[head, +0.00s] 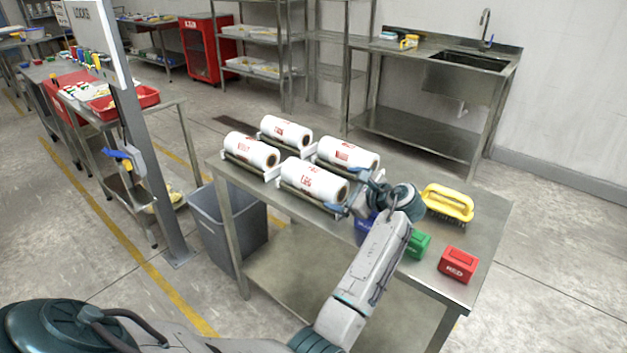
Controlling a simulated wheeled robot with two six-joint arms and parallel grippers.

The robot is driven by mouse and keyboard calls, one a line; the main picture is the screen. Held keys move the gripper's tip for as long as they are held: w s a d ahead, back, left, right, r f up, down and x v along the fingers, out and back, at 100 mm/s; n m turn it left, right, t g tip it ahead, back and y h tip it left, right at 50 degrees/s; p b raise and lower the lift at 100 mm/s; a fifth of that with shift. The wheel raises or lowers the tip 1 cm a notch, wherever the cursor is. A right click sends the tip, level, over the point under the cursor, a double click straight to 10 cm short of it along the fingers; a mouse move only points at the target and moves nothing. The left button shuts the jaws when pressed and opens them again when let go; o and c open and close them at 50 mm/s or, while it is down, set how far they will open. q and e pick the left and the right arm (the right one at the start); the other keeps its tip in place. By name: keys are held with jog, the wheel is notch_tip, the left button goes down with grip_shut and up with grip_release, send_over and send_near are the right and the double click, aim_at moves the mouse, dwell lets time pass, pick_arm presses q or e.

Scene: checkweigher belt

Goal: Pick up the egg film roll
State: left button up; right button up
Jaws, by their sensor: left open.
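Several white film rolls with red print lie in cradles on the steel table. The near middle roll (312,180) has a short red word that looks like EGG or LEG; I cannot tell which. The others are the left roll (250,151), the back roll (286,132) and the right roll (347,154); their print is too small to read surely. My left gripper (348,193) is open at the right end of the near middle roll, its blue-tipped fingers apart beside that end. I cannot tell whether they touch it. My right gripper is out of view.
On the table (487,208) are a yellow-handled brush (449,201), a red box (457,264), a green box (418,245) and a blue box (365,228) partly behind my arm. A grey bin (228,222) stands left of the table. A post (150,170) rises farther left.

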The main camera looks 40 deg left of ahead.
aim_at(331, 187)
pick_arm(q)
jog(key=x, duration=0.3)
jog(key=p+x, duration=0.1)
jog(key=x, duration=0.1)
jog(key=shift+s+f, duration=0.15)
jog(key=shift+f, duration=0.15)
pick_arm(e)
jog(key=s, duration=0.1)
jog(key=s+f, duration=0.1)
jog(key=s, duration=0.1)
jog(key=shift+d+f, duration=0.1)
pick_arm(q)
jog(key=shift+c, duration=0.3)
jog(key=shift+r, duration=0.1)
jog(key=c, duration=1.4)
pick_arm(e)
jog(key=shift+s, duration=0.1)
